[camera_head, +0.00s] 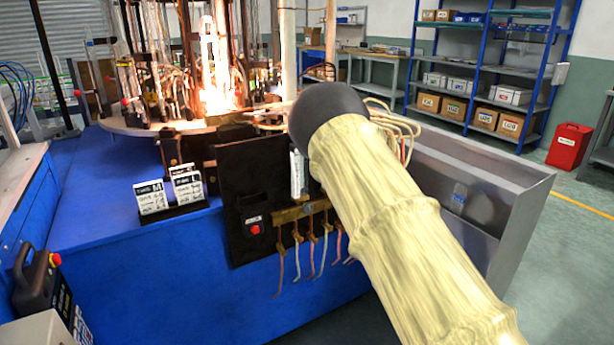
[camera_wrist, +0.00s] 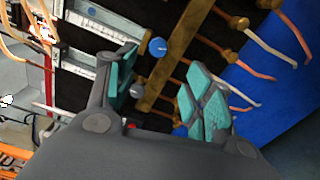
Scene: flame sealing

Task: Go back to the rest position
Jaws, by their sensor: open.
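My arm, in a pale yellow sleeve, crosses the head view from the lower right and ends in a dark rounded part in front of the machine. My gripper's fingers are hidden there. In the wrist view my gripper (camera_wrist: 165,98) is open, with teal pads on both fingers and nothing between them. Beyond the fingers is the machine's black panel (camera_head: 238,190) with a brass bar (camera_wrist: 183,50) and several wires or tubes hanging from brass fittings. Blue and grey knobs show close to the left finger; I cannot tell whether anything touches.
The blue machine bench (camera_head: 130,240) carries a round table with bright flames (camera_head: 215,95). White labelled cards (camera_head: 152,197) stand at its front left. A metal trough (camera_head: 480,190) lies to the right.

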